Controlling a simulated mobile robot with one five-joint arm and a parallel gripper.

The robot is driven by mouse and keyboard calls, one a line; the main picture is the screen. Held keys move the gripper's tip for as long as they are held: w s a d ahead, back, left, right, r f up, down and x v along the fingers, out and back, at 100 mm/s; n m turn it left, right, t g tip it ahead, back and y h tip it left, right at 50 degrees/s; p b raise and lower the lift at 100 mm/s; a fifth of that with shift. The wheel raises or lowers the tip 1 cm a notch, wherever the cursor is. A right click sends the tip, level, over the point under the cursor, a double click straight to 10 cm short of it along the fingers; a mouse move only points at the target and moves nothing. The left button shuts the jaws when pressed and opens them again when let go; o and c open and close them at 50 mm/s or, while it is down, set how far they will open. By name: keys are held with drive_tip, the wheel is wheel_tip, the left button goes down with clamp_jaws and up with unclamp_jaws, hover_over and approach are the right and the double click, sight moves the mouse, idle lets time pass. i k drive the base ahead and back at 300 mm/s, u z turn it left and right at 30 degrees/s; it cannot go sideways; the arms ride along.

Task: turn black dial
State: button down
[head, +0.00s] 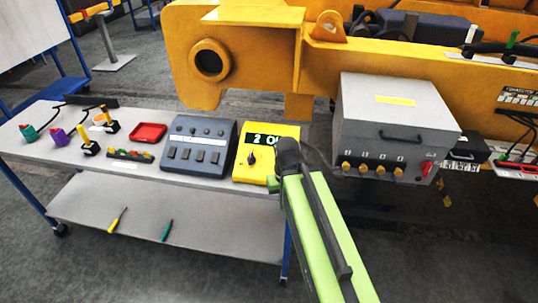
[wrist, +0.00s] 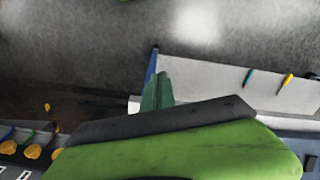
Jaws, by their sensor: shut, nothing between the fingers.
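The black dial (head: 251,159) is a small round knob on the front face of a yellow box (head: 243,174) with a green-lit display (head: 262,141). The box stands at the right end of the grey bench. My arm covers part of its right side. My gripper (head: 272,182) shows as a small green tip beside the box's lower right edge, to the right of and below the dial. In the wrist view my gripper's green fingers (wrist: 158,90) are together and hold nothing. The dial is not visible in the wrist view.
A dark blue button console (head: 198,147) stands left of the yellow box. A grey box with yellow knobs (head: 390,125) is to the right. Small tools and a red tray (head: 149,132) lie further left. Two screwdrivers lie on the lower shelf (head: 190,222). A large yellow casting (head: 240,50) stands behind.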

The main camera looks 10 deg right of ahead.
sight(251, 159)
drive_tip(key=u, duration=0.1)
drive_tip(key=k, duration=0.15)
drive_tip(key=u, duration=4.1)
drive_tip(key=k, duration=1.25)
drive_tip(key=z, duration=0.8)
